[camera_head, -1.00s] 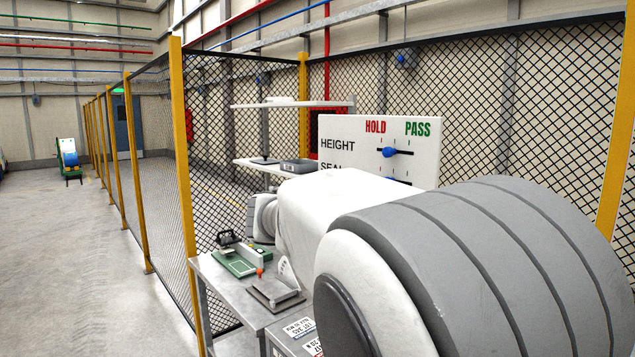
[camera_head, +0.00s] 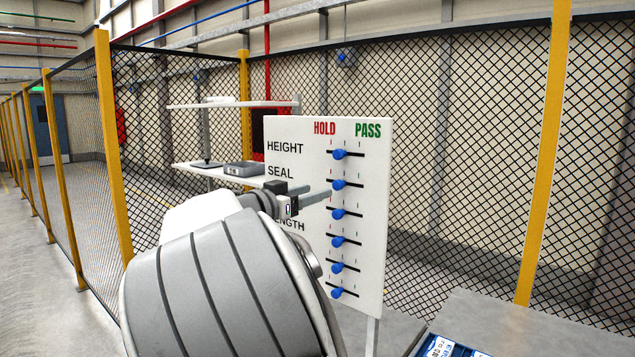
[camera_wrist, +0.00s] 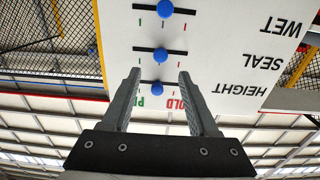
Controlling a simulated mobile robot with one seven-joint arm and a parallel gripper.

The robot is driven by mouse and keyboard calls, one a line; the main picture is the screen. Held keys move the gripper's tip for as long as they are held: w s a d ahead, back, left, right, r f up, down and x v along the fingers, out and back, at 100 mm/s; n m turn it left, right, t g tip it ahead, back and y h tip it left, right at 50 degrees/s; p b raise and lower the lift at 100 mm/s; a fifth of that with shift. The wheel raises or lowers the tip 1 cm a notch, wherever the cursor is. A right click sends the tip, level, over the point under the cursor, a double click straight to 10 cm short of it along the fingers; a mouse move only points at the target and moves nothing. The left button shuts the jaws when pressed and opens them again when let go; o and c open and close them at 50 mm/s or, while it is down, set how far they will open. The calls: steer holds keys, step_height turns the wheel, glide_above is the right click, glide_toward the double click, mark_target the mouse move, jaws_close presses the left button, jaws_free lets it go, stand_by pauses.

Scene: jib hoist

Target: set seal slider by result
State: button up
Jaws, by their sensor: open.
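The white slider board (camera_head: 285,210) stands upright, with HOLD at left and PASS at right in the head view. In the wrist view the board is upside down, and the seal knob (camera_wrist: 176,50) is just beyond the fingertips. The height knob (camera_wrist: 159,86) appears between the fingers there, nearer mid-track. My gripper (camera_head: 322,191) is open and empty in front of the board near the seal row; it also shows in the wrist view (camera_wrist: 160,73). Contact cannot be told. My gripper covers part of the lower labels.
More blue knobs (camera_head: 337,241) run down the board close below the seal row. A mesh fence (camera_head: 460,150) with yellow posts stands behind. A shelf (camera_head: 195,174) holding a grey tray is left of the board.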

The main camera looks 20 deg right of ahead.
mark_target(336, 185)
steer(key=p+x, duration=0.1)
steer(key=x, duration=0.7)
steer(key=shift+w+d+p, duration=0.1)
steer(key=shift+d+p, duration=0.05)
steer(key=shift+p, duration=0.25)
jaws_close()
stand_by(0.9)
